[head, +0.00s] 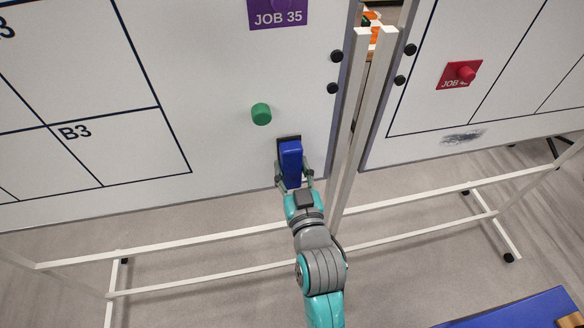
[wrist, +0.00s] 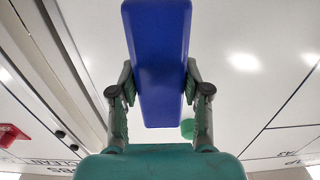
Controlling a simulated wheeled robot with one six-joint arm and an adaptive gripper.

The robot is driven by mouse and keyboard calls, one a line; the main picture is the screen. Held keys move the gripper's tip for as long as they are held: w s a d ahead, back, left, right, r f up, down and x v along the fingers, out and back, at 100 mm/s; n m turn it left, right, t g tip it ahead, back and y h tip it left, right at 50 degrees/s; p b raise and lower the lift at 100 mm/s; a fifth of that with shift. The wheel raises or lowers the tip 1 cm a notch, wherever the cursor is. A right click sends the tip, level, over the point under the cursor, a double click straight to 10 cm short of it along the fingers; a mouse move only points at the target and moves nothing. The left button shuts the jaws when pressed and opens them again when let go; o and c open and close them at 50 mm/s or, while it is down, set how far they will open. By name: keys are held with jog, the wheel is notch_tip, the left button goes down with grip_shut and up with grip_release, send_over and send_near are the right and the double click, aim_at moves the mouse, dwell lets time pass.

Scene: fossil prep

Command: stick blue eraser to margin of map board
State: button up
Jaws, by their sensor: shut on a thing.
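The blue eraser (head: 291,157) is a block with a dark backing, held upright between the fingers of my gripper (head: 294,178). It also fills the upper middle of the wrist view (wrist: 158,50), with a finger of my gripper (wrist: 159,78) on each side. The map board (head: 225,145) is the white board at left, with a black grid and the label B3. The eraser is in front of its lower right margin, right of the grid. Its dark back faces the board; I cannot tell whether they touch.
A green round magnet (head: 261,114) and a purple JOB 35 card (head: 278,14) are on the margin above the eraser. White posts (head: 358,130) separate this board from another at right, which bears a red card (head: 448,76) and a dark smudge (head: 464,137).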

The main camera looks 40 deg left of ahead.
aim_at(293, 173)
jog(key=shift+x, duration=0.75)
dwell(0.4)
dwell(0.4)
jog(key=o, duration=0.9)
jog(key=shift+c, duration=0.2)
jog(key=shift+v, duration=3.5)
